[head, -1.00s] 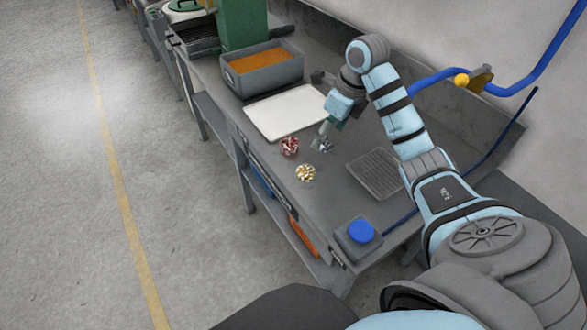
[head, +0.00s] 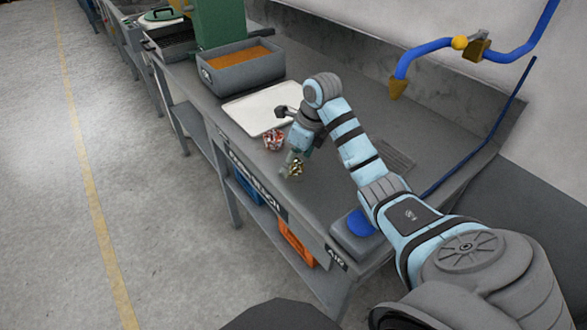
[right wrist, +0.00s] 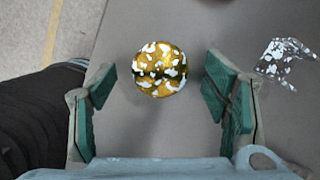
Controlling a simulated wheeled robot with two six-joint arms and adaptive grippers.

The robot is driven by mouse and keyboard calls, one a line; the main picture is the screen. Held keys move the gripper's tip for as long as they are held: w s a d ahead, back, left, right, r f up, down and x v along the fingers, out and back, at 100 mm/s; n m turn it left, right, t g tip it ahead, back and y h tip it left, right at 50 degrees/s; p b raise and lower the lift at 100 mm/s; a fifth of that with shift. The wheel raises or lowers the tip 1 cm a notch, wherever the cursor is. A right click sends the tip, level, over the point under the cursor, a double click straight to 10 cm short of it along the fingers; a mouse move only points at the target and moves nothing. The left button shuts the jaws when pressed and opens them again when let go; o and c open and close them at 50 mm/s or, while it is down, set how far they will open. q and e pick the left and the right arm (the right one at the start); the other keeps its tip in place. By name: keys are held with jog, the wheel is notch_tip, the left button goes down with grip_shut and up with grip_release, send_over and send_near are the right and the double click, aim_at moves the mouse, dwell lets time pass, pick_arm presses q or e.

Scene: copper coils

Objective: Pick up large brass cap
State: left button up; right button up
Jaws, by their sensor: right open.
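The large brass cap (right wrist: 160,69) is a round, gold piece with bright white glints. In the right wrist view it lies on the grey bench, centred between the tips of my right gripper (right wrist: 159,88), which is open with green pads apart on both sides. No pad visibly touches the cap. In the head view the right gripper (head: 291,161) is low over the bench's front part, and the cap (head: 297,168) is partly hidden by it. My left gripper is not in view.
A red-and-white shiny piece (head: 274,141) stands just left of the gripper. A silvery piece (right wrist: 285,58) lies right of the cap in the wrist view. A white tray (head: 242,113), a grey bin (head: 243,78) and a blue button (head: 359,221) are on the bench.

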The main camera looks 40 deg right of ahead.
jog(key=shift+w+f, duration=0.1)
jog(key=shift+f, duration=0.2)
jog(key=c, duration=1.3)
jog(key=shift+r, duration=0.15)
